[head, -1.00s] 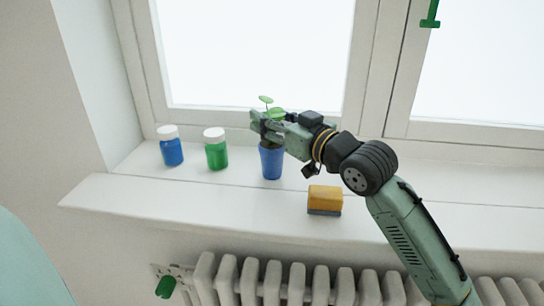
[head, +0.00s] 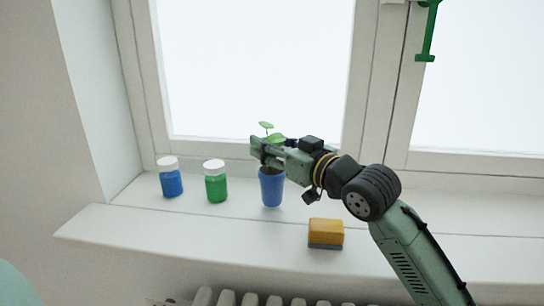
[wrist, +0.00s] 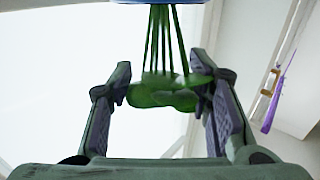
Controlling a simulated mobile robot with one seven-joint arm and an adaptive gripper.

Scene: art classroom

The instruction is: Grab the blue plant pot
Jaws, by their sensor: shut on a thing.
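The blue plant pot (head: 271,190) stands upright on the white window sill, with a small green plant (head: 266,127) rising from it. My gripper (head: 262,152) reaches in from the right at the pot's top, around the plant. In the wrist view the plant's green stems and leaves (wrist: 163,92) lie between my two fingers (wrist: 168,90), and a strip of blue pot (wrist: 160,1) shows at the top edge. My gripper is shut on the potted plant, at its stems and leaves. The fingers hide part of the pot's rim in the head view.
A blue jar (head: 171,183) and a green jar (head: 216,187), both white-lidded, stand left of the pot. A yellow sponge-like block (head: 325,231) lies on the sill (head: 190,234) at front right, below my arm. The window is close behind; a radiator (head: 250,299) is below.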

